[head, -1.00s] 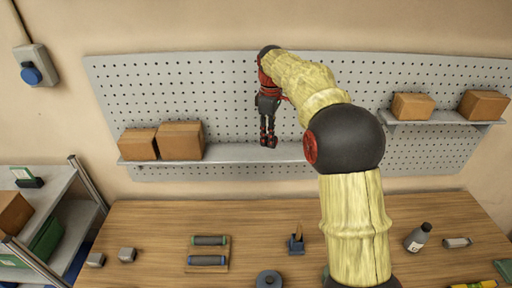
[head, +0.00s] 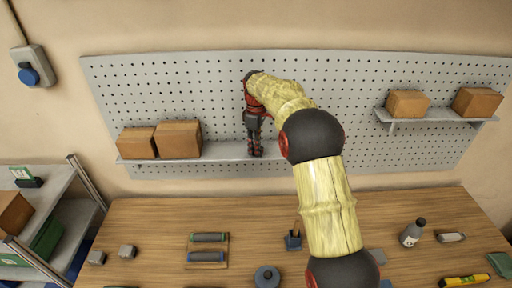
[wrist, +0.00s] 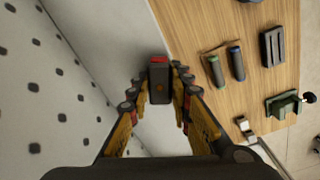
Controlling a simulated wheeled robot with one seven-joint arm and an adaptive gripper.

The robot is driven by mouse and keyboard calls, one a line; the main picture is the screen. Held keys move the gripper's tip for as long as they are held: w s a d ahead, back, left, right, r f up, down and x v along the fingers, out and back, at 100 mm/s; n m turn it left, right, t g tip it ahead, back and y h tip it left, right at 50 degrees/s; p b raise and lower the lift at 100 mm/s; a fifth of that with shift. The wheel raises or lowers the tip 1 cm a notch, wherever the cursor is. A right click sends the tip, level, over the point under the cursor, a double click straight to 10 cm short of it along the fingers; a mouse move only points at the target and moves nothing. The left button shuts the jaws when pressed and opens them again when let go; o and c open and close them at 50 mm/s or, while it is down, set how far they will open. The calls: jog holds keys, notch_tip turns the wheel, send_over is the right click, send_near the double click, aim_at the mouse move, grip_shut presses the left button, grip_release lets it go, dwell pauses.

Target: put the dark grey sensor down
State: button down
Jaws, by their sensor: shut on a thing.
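The dark grey sensor (wrist: 159,88) is a small upright-looking block with a red band at its far end, seen between my fingertips in the wrist view. My gripper (wrist: 159,79) is shut on it, one finger on each side. In the head view my gripper (head: 255,152) points down in front of the pegboard, at the long grey shelf (head: 225,151). The sensor cannot be made out clearly there. Whether its underside touches the shelf cannot be told.
Two cardboard boxes (head: 178,139) stand on the shelf left of my gripper. The shelf between them and my gripper is bare. The pegboard (head: 200,85) rises close behind. Below is the wooden table (head: 150,220) with rollers, a bottle (head: 412,233) and small blocks.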

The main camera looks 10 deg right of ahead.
jog(key=shift+f, duration=0.1)
jog(key=c, duration=1.6)
grip_release()
notch_tip(320, 180, up, 11)
jog(key=s+r+m+t, duration=0.2)
jog(key=s+r+m, duration=0.1)
jog(key=s+r, duration=0.7)
jog(key=s+r+m+t, duration=0.1)
jog(key=s+r+m, duration=0.15)
jog(key=s, duration=1.05)
jog(key=s+f+m+t, duration=0.1)
jog(key=s+f+m, duration=0.1)
jog(key=s, duration=0.5)
jog(key=s+f+m, duration=0.1)
jog(key=s+f, duration=0.4)
jog(key=s, duration=0.3)
jog(key=s+f+m+t, duration=0.1)
jog(key=s+f, duration=0.3)
jog(key=s, duration=0.4)
jog(key=shift+s+d+f+m+t, duration=0.1)
jog(key=shift+m+t, duration=0.05)
jog(key=shift+m, duration=0.3)
jog(key=shift+s+f+m+t, duration=0.1)
jog(key=shift+m+t, duration=0.05)
jog(key=shift+m, duration=0.25)
